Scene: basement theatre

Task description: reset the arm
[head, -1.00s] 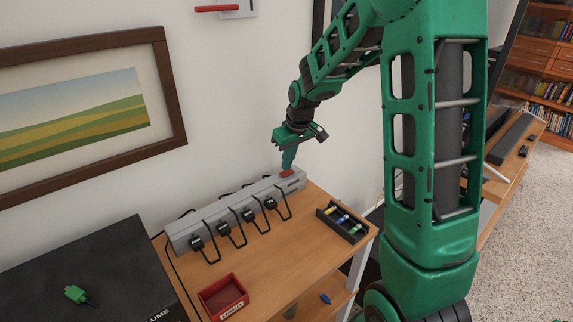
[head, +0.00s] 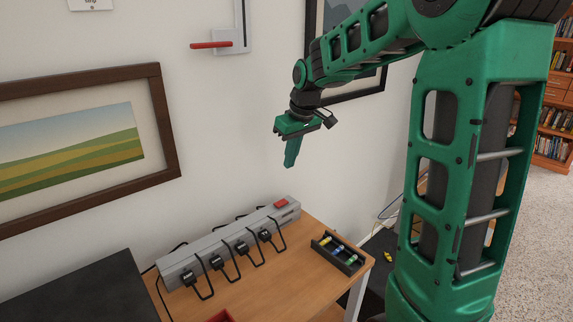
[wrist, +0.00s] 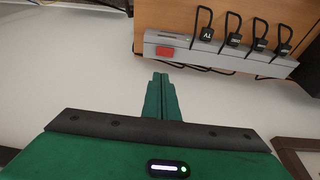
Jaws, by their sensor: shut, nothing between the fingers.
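My green gripper (head: 291,160) is raised in front of the white wall, above the far end of a grey power strip (head: 222,246). Its fingers point down and are shut with nothing between them. In the wrist view the closed fingers of my gripper (wrist: 161,82) show in the middle, apart from the power strip (wrist: 220,57). The strip has a red switch (head: 281,204) at its right end, also seen in the wrist view (wrist: 165,54). Several black plugs sit in the strip.
The strip lies on a wooden table (head: 265,280) with a black tray (head: 340,252) of small coloured cylinders. A red bin (head: 222,316) is partly cut off at the bottom. A wall lever with a red handle (head: 211,44) and a framed picture (head: 70,140) hang nearby.

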